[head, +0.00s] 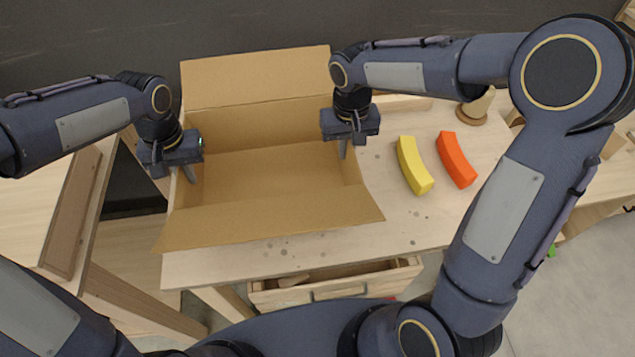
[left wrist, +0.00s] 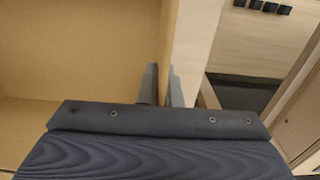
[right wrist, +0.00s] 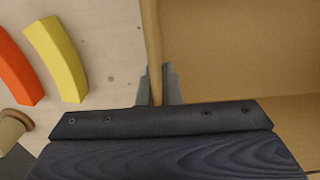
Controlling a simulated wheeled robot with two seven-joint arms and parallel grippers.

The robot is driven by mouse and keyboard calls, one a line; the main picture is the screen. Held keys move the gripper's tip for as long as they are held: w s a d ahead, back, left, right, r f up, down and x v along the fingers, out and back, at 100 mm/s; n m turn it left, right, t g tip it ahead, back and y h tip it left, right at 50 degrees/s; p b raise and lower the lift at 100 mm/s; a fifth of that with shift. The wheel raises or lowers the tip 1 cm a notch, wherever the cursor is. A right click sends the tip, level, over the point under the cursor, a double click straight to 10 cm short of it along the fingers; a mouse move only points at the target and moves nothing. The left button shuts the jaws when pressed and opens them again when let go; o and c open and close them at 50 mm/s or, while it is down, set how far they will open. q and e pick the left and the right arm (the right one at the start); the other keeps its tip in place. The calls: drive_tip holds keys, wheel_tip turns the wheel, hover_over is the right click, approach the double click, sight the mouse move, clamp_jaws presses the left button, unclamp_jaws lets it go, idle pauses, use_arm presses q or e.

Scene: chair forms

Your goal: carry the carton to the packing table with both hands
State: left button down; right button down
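The open, empty cardboard carton (head: 270,175) is over the light wooden table in the head view, its flaps spread at the back and front. My left gripper (head: 190,174) is at its left wall, with a finger on each side. In the left wrist view the wall fills the gap between the fingers (left wrist: 163,88). My right gripper (head: 343,150) straddles the right wall the same way, and the wall fills its gap in the right wrist view (right wrist: 157,88). The carton's underside is hidden, so I cannot tell whether it touches the table. I cannot tell which table is the packing table.
A yellow curved block (head: 414,166) and an orange one (head: 457,160) lie right of the carton on the speckled tabletop (head: 400,225). A drawer (head: 335,284) stands partly open below the front edge. Another wooden surface (head: 40,190) is at the left, across a gap.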

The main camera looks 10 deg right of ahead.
sight(343, 174)
use_arm(q)
drive_tip(key=shift+w+f, duration=0.1)
drive_tip(key=shift+f, duration=0.1)
use_arm(e)
drive_tip(key=shift+w+f, duration=0.1)
drive_tip(key=shift+f, duration=0.1)
